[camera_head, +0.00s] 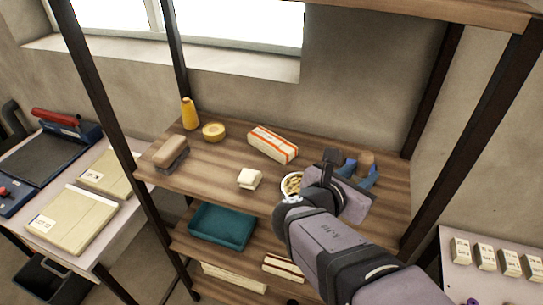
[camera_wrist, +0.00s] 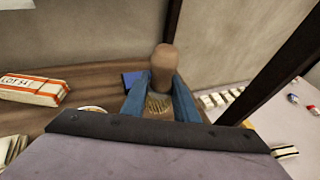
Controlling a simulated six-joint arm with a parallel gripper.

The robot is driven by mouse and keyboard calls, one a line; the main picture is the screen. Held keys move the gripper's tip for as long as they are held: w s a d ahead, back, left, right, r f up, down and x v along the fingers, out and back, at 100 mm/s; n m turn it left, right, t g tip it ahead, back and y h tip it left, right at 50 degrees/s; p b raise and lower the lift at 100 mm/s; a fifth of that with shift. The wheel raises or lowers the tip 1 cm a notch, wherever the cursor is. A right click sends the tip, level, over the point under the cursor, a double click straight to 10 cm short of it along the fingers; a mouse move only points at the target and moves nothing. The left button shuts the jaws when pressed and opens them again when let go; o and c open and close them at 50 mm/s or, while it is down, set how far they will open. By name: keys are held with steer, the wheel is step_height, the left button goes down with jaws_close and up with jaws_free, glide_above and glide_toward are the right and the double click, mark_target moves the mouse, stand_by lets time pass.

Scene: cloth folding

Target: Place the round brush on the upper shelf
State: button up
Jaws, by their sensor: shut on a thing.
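My gripper (camera_wrist: 160,98) has blue fingers closed on the sides of the round brush (camera_wrist: 164,62). The brush has a rounded brown body, and tan bristles show between the fingers in the wrist view. In the head view the brush (camera_head: 367,158) shows brown beyond my wrist, at the right part of the wooden shelf board (camera_head: 215,160) that carries several things. I cannot tell whether the brush touches this board. Another board (camera_head: 430,8) crosses the top of the head view, and a lower one (camera_head: 255,258) lies beneath.
A striped box (camera_head: 272,145), a round tin (camera_head: 292,184), a cream block (camera_head: 249,179), a yellow bottle (camera_head: 189,114), a yellow roll (camera_head: 213,131) and a block-shaped brush (camera_head: 170,153) stand on the middle board. A teal tray (camera_head: 222,227) is below. Dark posts (camera_head: 480,130) frame the rack.

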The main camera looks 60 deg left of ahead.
steer(key=shift+a, duration=0.15)
steer(key=shift+f+p, duration=1.1)
steer(key=shift+f, duration=3.9)
steer(key=shift+f, duration=0.15)
steer(key=o, duration=1.1)
